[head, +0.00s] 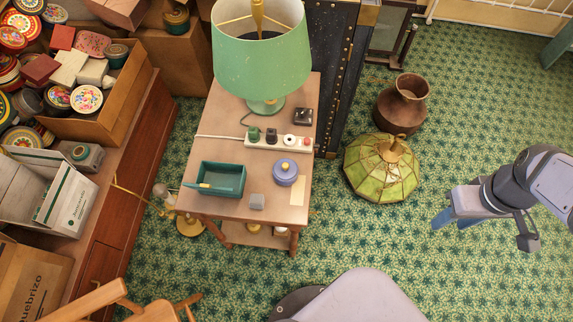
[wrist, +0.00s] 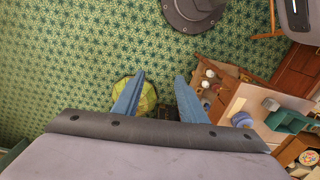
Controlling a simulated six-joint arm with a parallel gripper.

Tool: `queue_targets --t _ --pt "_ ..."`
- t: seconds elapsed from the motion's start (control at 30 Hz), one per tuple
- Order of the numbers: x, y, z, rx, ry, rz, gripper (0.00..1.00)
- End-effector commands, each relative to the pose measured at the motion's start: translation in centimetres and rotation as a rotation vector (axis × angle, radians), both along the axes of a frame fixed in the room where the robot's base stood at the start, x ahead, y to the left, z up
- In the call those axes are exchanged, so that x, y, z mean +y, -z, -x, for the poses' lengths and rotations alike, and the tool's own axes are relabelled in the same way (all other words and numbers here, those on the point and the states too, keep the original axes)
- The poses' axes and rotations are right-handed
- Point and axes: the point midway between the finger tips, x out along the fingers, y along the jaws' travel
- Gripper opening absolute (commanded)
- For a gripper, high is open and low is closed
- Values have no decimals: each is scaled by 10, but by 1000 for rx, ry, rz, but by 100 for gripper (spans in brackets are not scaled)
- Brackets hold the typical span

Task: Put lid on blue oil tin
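A small round lavender-blue tin (head: 285,173) stands upright on the small wooden table (head: 226,209), with a yellowish spot at the middle of its top. I cannot tell whether that is a lid knob or an opening. It also shows in the wrist view (wrist: 242,119), right of the fingers. No separate lid can be made out for certain. My gripper (head: 452,220) is over the carpet at the right, well away from the table. In the wrist view my gripper (wrist: 160,77) has its two blue fingers apart with nothing between them.
The table also bears a teal open box (head: 222,180), a grey cube (head: 256,201), a power strip (head: 280,141) and a tall green lamp (head: 262,62). A green glass lampshade (head: 380,170) and brown jug (head: 400,105) stand on the floor between table and gripper. Boxes of tins crowd the left.

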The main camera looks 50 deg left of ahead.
Motion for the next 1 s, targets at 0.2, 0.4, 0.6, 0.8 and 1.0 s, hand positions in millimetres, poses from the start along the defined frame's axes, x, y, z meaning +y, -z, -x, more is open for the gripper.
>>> queue_targets --t 0.2,0.4,0.6,0.8,1.0 --pt "134 20 -13 4 -802 1 38" --pt "257 42 28 4 -1517 1 38" --pt "343 63 93 3 -2078 1 38" --pt "380 74 136 0 -2368 1 38" --pt "386 76 145 0 -2430 0 38"
